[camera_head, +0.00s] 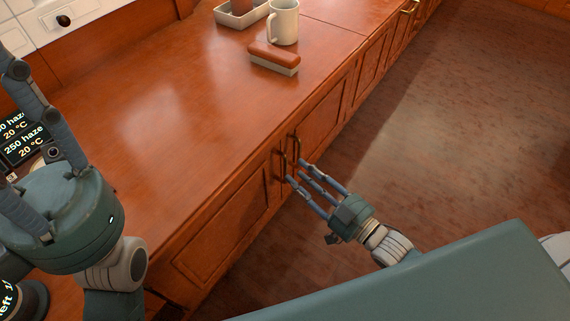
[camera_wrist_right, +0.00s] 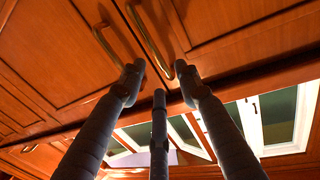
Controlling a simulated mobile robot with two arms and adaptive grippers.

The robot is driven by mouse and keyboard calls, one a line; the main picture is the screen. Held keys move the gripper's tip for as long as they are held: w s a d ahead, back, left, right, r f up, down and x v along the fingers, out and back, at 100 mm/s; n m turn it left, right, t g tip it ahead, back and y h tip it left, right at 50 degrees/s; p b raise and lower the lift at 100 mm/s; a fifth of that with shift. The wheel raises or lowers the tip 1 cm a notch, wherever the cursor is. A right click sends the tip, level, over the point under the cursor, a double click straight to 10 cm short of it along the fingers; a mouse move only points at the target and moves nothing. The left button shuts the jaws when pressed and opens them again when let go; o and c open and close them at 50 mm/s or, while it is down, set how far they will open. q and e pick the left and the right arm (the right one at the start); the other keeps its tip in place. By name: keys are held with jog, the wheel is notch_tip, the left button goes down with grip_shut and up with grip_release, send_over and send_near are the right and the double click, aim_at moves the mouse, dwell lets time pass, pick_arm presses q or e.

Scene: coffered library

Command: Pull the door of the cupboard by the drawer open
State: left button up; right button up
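The wooden cupboard's doors form the front under the long counter. Two upright brass handles sit side by side where two doors meet: the left handle (camera_head: 282,165) and the right handle (camera_head: 296,148). In the right wrist view they show as one handle (camera_wrist_right: 92,56) left of the fingers and one handle (camera_wrist_right: 148,38) just beyond the fingertips. My right gripper (camera_head: 300,174) is open, its fingers spread and pointing at the handles. I cannot tell whether a fingertip touches one. My left gripper (camera_head: 35,125) appears open and empty above the counter's left end. The doors look shut.
On the counter (camera_head: 190,110) stand a white mug (camera_head: 284,22), a reddish-brown block on a pale base (camera_head: 274,57) and a pale tray (camera_head: 242,14). Another brass handle (camera_head: 410,6) is farther along. The floor (camera_head: 450,120) beside the cupboards is clear.

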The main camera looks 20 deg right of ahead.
aim_at(286, 163)
jog(key=b+x, duration=0.1)
jog(key=x, duration=0.5)
jog(key=shift+b, duration=0.35)
grip_shut()
